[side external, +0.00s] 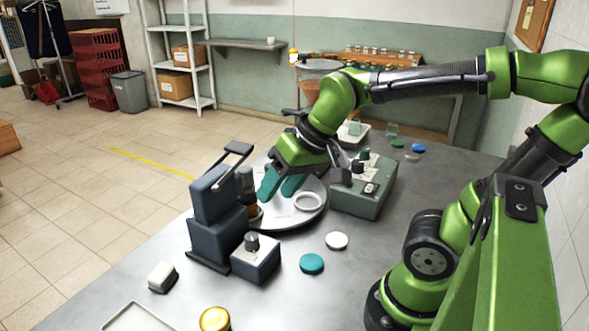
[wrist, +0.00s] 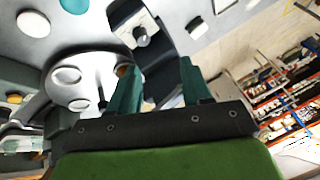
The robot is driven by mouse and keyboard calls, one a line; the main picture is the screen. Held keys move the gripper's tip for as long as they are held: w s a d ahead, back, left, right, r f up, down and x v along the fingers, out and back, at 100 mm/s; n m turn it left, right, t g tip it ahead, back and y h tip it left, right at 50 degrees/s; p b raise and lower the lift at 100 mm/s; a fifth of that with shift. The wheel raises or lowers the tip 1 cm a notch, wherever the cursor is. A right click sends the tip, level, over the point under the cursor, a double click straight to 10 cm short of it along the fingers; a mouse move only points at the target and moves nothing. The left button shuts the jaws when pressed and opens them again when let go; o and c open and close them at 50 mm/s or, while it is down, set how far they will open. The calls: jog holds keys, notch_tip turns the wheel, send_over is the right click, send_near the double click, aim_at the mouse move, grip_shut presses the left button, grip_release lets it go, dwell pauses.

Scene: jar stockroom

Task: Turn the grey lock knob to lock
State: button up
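A dark grey knob (side external: 252,241) stands on top of a small grey box (side external: 257,262) beside the blue-grey lever press (side external: 217,215). What looks like the same knob shows in the wrist view (wrist: 142,38), beyond my fingers on a pale plate. My gripper (side external: 281,187) has two teal fingers spread apart with nothing between them. It hangs above the round white plate, behind and to the right of the knob, and does not touch it. The fingers also show in the wrist view (wrist: 158,85). I cannot read the knob's marks.
The round white plate (side external: 283,218) carries a white ring (side external: 308,202). A grey-green control box (side external: 362,205) with several knobs stands to its right. A white lid (side external: 337,240), a teal lid (side external: 311,263), a yellow lid (side external: 215,319) and a white block (side external: 162,277) lie nearer the front.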

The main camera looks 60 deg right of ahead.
aim_at(251, 236)
jog(key=shift+o, duration=0.6)
jog(key=w+f+m+g+h, duration=0.1)
jog(key=w+m+g, duration=0.3)
jog(key=w, duration=0.4)
jog(key=shift+d, duration=0.45)
jog(key=f+m, duration=0.1)
jog(key=f, duration=0.4)
jog(key=f+m+g, duration=0.1)
jog(key=f, duration=0.4)
jog(key=f+m, duration=0.1)
jog(key=f, duration=0.4)
jog(key=shift+w+d+f+g+h, duration=0.3)
jog(key=shift+w+h, duration=0.1)
jog(key=c, duration=1)
jog(key=shift+c, duration=0.2)
